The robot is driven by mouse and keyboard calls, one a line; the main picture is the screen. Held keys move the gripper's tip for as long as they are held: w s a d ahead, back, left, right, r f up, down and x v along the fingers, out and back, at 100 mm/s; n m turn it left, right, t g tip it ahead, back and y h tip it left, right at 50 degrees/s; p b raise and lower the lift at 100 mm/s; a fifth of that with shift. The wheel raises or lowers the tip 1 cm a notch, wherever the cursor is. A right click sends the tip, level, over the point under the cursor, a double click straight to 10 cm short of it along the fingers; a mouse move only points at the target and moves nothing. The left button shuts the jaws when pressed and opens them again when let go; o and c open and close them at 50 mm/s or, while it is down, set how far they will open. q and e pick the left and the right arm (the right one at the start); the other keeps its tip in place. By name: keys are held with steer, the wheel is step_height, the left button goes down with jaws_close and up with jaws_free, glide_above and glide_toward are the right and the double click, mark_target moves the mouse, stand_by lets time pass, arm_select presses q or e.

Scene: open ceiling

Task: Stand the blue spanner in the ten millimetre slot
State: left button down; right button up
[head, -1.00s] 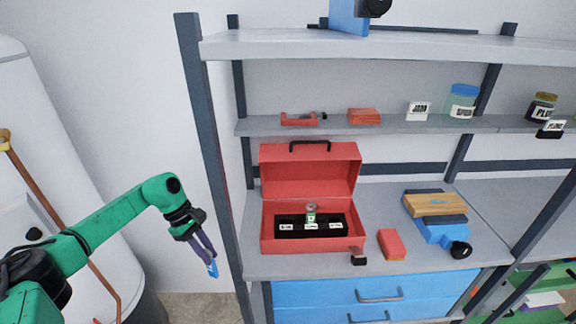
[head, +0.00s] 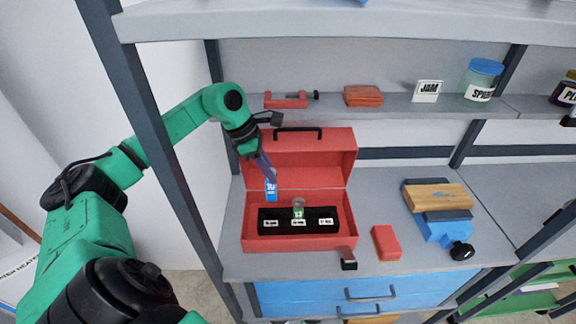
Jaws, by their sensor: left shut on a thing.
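My left gripper (head: 267,174) is shut on the blue spanner (head: 271,189), which hangs upright with a white mark on its face. It is over the left part of the open red toolbox (head: 347,238), in front of the raised lid. A black insert (head: 311,214) in the box carries three white labels, too small to read surely: left (head: 270,223), middle (head: 298,223) and right (head: 326,222). A green spanner (head: 298,209) with a grey head stands at the middle label. The blue spanner appears above and behind the left label, apart from the insert. My right gripper is not in view.
A blue tool with a wooden block (head: 440,197) is further right. The upper shelf (head: 400,104) holds a red clamp (head: 286,100) and jars. A dark rack post (head: 150,130) stands at left.

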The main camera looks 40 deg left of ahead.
mark_target(269, 189)
arm_select(q)
steer(key=f+b, duration=0.2)
steer(key=s+f+b, duration=0.1)
steer(key=f+b, duration=0.1)
steer(key=f, duration=0.1)
steer(key=shift+s+f+b, duration=0.1)
steer(key=shift+b, duration=0.3)
steer(key=shift+f, duration=0.1)
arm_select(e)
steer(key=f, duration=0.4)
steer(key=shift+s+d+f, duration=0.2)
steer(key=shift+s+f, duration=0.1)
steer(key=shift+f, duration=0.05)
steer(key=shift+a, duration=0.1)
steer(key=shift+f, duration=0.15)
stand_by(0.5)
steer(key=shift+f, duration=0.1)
